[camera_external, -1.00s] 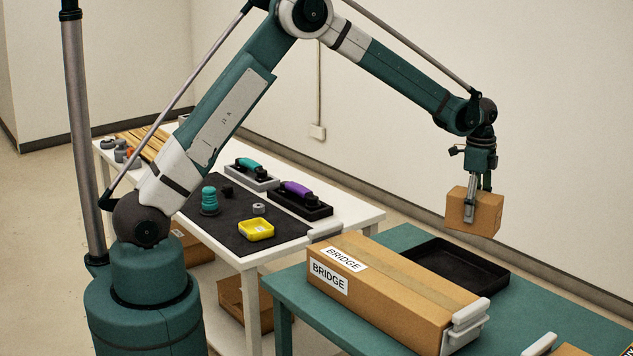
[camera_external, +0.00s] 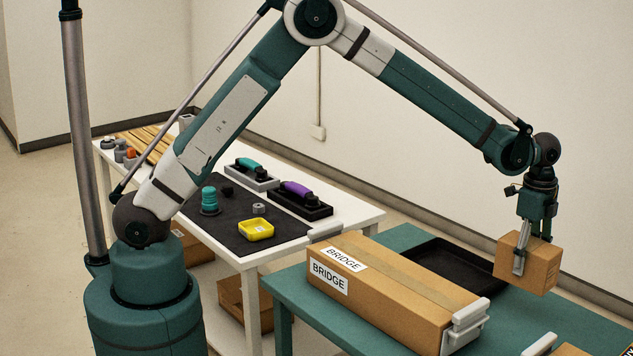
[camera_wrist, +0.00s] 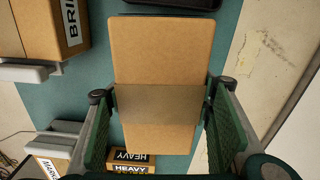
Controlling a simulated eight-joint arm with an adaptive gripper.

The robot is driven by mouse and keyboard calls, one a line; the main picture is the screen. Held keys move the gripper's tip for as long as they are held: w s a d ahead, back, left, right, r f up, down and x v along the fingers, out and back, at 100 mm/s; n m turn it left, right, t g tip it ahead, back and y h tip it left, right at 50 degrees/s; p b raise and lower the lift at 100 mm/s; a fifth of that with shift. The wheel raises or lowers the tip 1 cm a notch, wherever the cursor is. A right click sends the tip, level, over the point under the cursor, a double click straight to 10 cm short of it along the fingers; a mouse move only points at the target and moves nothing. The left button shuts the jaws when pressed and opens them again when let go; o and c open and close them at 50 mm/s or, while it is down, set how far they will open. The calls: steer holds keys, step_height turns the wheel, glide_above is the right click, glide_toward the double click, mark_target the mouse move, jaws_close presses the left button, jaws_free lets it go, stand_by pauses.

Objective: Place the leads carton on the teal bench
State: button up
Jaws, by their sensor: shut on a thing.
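My gripper (camera_external: 532,245) is shut on a small plain cardboard carton (camera_external: 540,264), the likely leads carton, though no such label shows. In the external view it hangs in the air at the right, above the far side of the teal bench (camera_external: 398,238). In the wrist view the carton (camera_wrist: 160,60) sits between the two fingers (camera_wrist: 160,105), a darker tape band across it. The teal bench (camera_wrist: 112,70) shows below it, with a clear strip on the left and right of the carton.
A long BRIDGE carton (camera_external: 395,290) lies on the bench against a pale bracket (camera_external: 467,325). A black tray (camera_external: 435,262) lies behind it. Cartons marked HEAVY (camera_wrist: 132,165) sit near the bench edge.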

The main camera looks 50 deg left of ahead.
steer(key=s+d, duration=0.5)
steer(key=d, duration=0.1)
steer(key=shift+d+m, duration=0.4)
steer(key=shift+f, duration=0.1)
glide_above(526, 330)
step_height(526, 330, down, 6)
stand_by(0.4)
steer(key=shift+f+b, duration=0.35)
steer(key=shift+f, duration=1.55)
steer(key=shift+f, duration=0.15)
steer(key=o, duration=1.1)
steer(key=shift+o, duration=0.2)
steer(key=shift+r, duration=0.2)
